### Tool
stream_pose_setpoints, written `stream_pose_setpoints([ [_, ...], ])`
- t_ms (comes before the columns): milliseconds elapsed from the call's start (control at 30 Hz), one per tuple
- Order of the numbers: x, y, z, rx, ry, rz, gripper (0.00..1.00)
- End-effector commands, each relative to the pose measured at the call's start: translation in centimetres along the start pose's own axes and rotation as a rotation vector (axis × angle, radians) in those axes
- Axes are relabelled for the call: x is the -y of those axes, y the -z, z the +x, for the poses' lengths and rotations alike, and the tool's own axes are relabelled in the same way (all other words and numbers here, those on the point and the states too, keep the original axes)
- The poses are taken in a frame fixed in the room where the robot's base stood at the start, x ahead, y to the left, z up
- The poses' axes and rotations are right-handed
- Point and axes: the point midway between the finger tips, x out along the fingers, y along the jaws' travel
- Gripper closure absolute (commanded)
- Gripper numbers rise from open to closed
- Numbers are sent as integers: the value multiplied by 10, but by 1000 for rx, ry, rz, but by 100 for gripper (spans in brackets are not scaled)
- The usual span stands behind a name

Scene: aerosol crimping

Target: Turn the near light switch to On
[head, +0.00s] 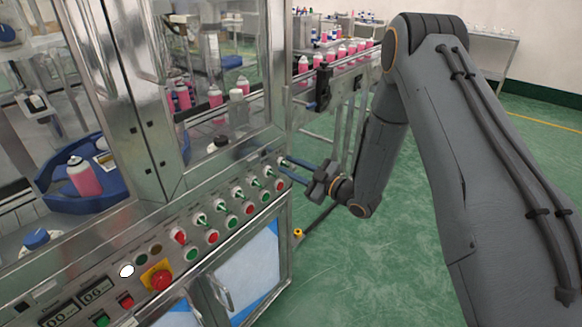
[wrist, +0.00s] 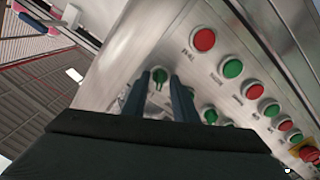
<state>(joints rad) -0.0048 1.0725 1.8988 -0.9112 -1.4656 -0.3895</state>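My gripper (head: 287,168) is at the far right end of the control panel's upper switch row. Its two blue fingers point at the panel. In the wrist view the fingers (wrist: 159,84) stand apart, one on each side of a green-handled rotary switch (wrist: 160,77). A gap shows between them, and I cannot tell whether either touches the knob. The same end switch shows in the head view (head: 283,160). Another green switch (wrist: 210,115) is just right of the fingers in the wrist view. The switch labels are too small to read, so I cannot tell which is the near light switch.
Red and green buttons (head: 213,237) run below the switches. A red emergency stop (head: 160,279) on a yellow plate is nearer. Glass machine doors stand above the panel. A conveyor with pink cans (head: 341,52) is behind. Green floor (head: 400,250) is open at right.

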Motion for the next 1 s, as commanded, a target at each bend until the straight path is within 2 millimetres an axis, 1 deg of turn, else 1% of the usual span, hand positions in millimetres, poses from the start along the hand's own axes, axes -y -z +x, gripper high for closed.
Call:
stream_pose_setpoints([
  [67,0,0,0,0,0,0,76],
  [200,0,0,0,0,0,0,100],
  [467,0,0,0,0,0,6,100],
  [633,0,0,0,0,0,46,100],
  [767,0,0,-1,0,0,112,100],
  [1000,-1,0,0,0,-1,307,100],
])
